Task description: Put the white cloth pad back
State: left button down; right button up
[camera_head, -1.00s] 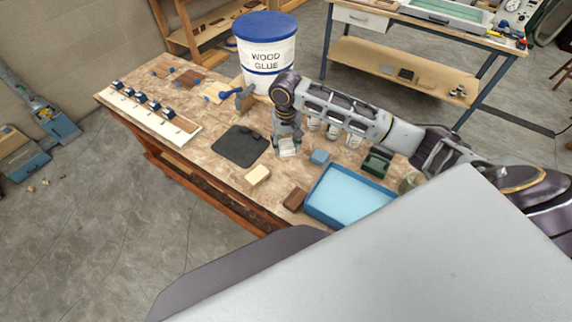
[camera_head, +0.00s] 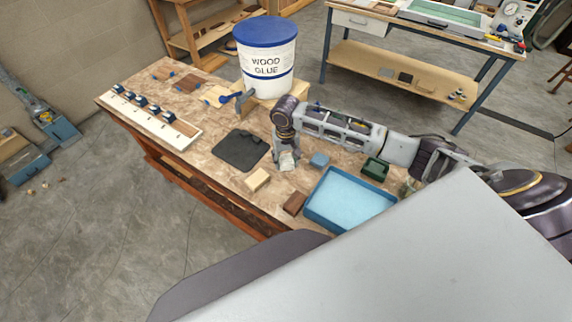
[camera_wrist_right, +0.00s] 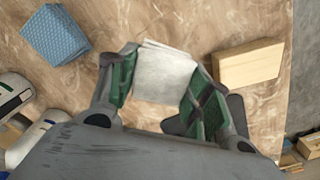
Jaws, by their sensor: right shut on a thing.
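The white cloth pad (camera_head: 288,162) is in my right gripper (camera_head: 286,154), just above or at the tabletop, between the dark mat and the blue sponge block. In the right wrist view the pad (camera_wrist_right: 165,74) sits between the two green-lined fingers of the gripper (camera_wrist_right: 163,84), which are shut on it. I cannot tell whether the pad touches the table. My left gripper is not in view.
A tan block (camera_head: 258,180) and a blue sponge block (camera_head: 319,160) lie on either side. A brown block (camera_head: 294,202), a blue tray (camera_head: 313,216) and a green box (camera_head: 375,169) are nearby. The dark mat (camera_head: 241,150) is bare. A glue bucket (camera_head: 266,60) stands behind.

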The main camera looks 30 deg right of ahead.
aim_at(286, 165)
jog(key=shift+f, duration=1.75)
jog(key=o, duration=0.9)
jog(key=shift+f, duration=0.15)
notch_tip(286, 165, up, 12)
jog(key=shift+r, duration=0.15)
jog(key=shift+a, duration=0.1)
